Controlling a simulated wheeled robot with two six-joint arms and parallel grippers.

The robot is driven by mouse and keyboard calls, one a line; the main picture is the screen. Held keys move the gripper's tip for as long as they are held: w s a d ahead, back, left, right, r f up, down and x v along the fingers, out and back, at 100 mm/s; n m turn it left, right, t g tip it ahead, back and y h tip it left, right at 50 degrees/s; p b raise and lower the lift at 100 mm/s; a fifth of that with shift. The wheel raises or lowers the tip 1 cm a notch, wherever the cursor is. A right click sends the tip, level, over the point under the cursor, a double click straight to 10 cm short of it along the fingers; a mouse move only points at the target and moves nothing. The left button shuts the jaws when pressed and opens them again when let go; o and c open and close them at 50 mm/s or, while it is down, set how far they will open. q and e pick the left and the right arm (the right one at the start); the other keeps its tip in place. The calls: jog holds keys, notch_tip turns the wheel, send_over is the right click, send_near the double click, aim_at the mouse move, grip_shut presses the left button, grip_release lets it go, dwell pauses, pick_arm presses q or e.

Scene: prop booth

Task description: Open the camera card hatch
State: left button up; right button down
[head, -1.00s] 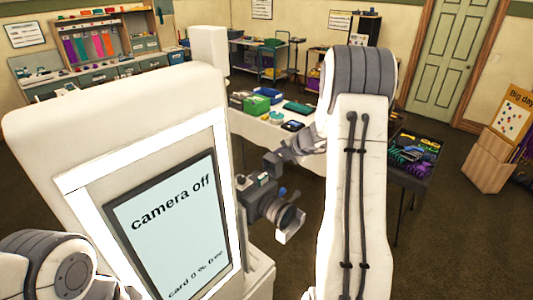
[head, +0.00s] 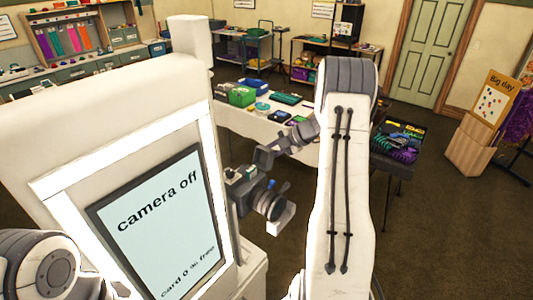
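The booth is a tall white housing (head: 95,100) with a lit frame around a screen (head: 160,225) that reads "camera off" and "card 0 % free". A dark camera (head: 250,192) with a lens pointing right sits on the booth's right side. I cannot make out a card hatch on it. My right arm stands upright just right of the camera, and a grey part of it reaches behind toward the camera's top. The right gripper's fingertips cannot be made out. My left arm shows only at the lower left edge, with its gripper out of view.
Behind the booth a white table (head: 236,122) holds boxes and small items. A dark table (head: 392,165) with colourful things is to the right of my arm. A wooden stand with a sign (head: 492,100) stands far right.

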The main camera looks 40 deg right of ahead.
jog(key=shift+w+r, duration=0.1)
jog(key=shift+r, duration=0.05)
jog(key=c, duration=0.8)
grip_release()
jog(key=shift+s+d+r+b, duration=0.3)
jog(key=shift+s+d+b, duration=0.45)
jog(key=shift+s+d, duration=0.95)
jog(key=shift+s+d+r+b, duration=0.35)
jog(key=shift+s+d+b, duration=0.55)
jog(key=shift+s, duration=1.25)
jog(key=shift+s+d+r+b, duration=0.3)
jog(key=shift+s+d+b, duration=0.25)
jog(key=shift+s+d, duration=1.25)
jog(key=shift+s+a, duration=0.15)
